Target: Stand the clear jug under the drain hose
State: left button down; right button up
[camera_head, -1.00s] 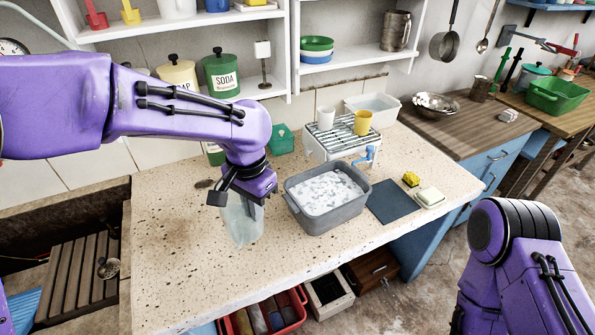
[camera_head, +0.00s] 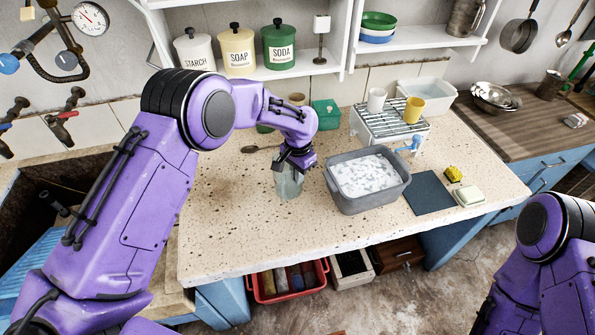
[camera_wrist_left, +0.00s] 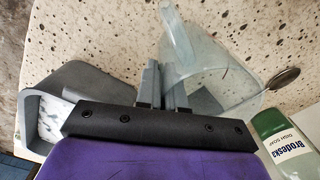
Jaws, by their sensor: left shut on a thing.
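The clear jug (camera_head: 288,181) is at the left of the grey basin, over the speckled counter, and looks close to upright. I cannot tell whether its base touches the counter. My left gripper (camera_head: 298,165) is shut on the jug from above and partly hides its top. In the left wrist view the gripper's fingers (camera_wrist_left: 163,88) close on the side of the jug (camera_wrist_left: 215,85), whose handle points up in the picture. I cannot make out the drain hose for certain. My right arm shows at the right edge; its gripper is out of view.
The grey basin (camera_head: 368,206) with suds stands right of the jug. A wire rack (camera_head: 386,121) with two cups and a blue tap (camera_head: 410,145) is behind it. The counter's front left is clear.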

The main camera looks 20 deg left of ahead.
pick_arm(q)
jog(key=shift+s, duration=0.1)
jog(key=shift+f, duration=0.2)
jog(key=c, duration=1.3)
grip_release()
jog(key=shift+o, duration=0.2)
